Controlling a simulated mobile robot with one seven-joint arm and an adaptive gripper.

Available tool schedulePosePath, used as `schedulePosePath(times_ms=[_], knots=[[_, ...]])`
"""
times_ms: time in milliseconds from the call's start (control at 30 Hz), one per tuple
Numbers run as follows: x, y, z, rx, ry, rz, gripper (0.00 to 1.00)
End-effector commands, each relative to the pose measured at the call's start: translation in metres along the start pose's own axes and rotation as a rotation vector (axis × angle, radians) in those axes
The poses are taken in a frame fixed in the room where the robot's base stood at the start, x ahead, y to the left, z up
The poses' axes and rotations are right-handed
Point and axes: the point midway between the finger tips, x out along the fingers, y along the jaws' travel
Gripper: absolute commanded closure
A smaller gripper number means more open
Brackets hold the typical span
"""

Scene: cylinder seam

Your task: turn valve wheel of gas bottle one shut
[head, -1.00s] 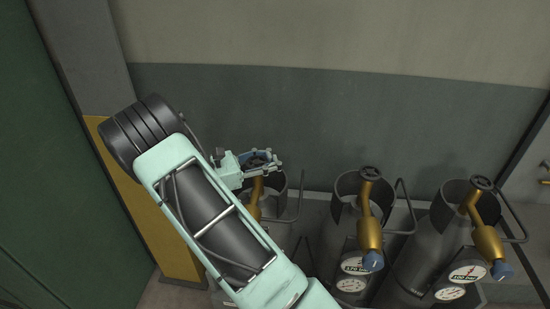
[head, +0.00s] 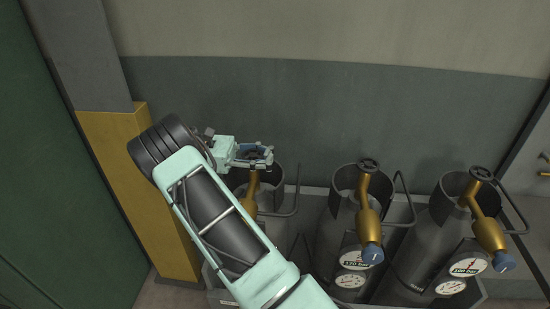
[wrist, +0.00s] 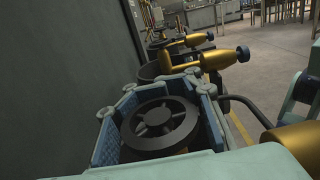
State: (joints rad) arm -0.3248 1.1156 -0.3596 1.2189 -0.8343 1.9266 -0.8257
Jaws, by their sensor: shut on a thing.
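My gripper (head: 254,155) is at the top of the leftmost gas bottle (head: 272,190), coming in from the left. Its blue-padded fingers are shut on a dark spoked valve wheel (wrist: 160,120), one pad on each side in the wrist view. The wheel lies about level between the fingers. The brass valve body (head: 250,190) shows below it in the head view. My arm hides much of this bottle and its gauges. I see no readable number on it.
Two more grey bottles stand to the right, with their own wheels (head: 368,165) (head: 481,174), brass valves, blue caps and gauges. Bent bars rise beside the collars. A wall is close behind. A yellow post (head: 125,150) stands left of my arm.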

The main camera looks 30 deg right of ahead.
Motion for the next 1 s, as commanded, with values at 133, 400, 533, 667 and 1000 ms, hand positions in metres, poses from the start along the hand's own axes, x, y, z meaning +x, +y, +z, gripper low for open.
schedulePosePath(times_ms=[133, 400, 533, 667, 1000], knots=[[-0.0044, 0.0004, 0.0014, 0.004, 0.005, -0.003, 1.00], [-0.0042, 0.0006, 0.0028, 0.008, 0.004, -0.009, 1.00], [-0.0042, 0.0008, 0.0034, 0.009, 0.003, -0.009, 1.00], [-0.0042, 0.0010, 0.0039, 0.010, 0.003, -0.008, 1.00], [-0.0019, 0.0003, 0.0027, 0.007, 0.001, -0.015, 0.53]])
